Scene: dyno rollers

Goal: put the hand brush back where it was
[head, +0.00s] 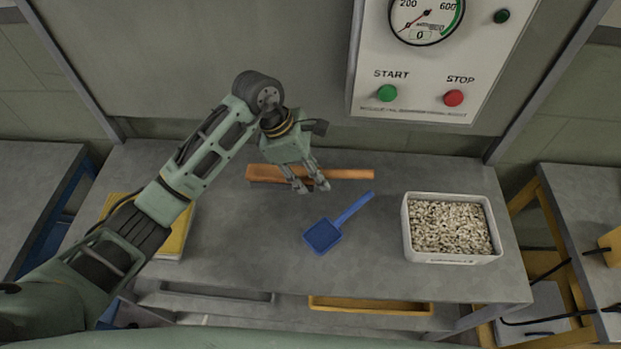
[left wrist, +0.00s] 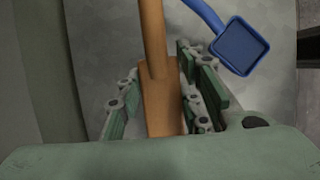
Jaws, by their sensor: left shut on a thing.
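The hand brush (head: 347,174) is orange-brown, with its wider block to the left and its handle to the right. It lies level along the back of the grey table; I cannot tell whether it touches the top. My left gripper (head: 309,187) comes down over its middle and is shut on it. In the left wrist view the brush (left wrist: 155,60) runs between the green-padded fingers (left wrist: 165,95). The bristles are mostly hidden. My right gripper is not in view.
A blue scoop (head: 323,236) lies in front of the brush on the table (head: 370,275). A white bin of pale pellets (head: 408,245) stands at the right. A yellow item (head: 174,243) is at the left, partly behind my arm. A panel with START and STOP buttons (head: 430,60) is behind.

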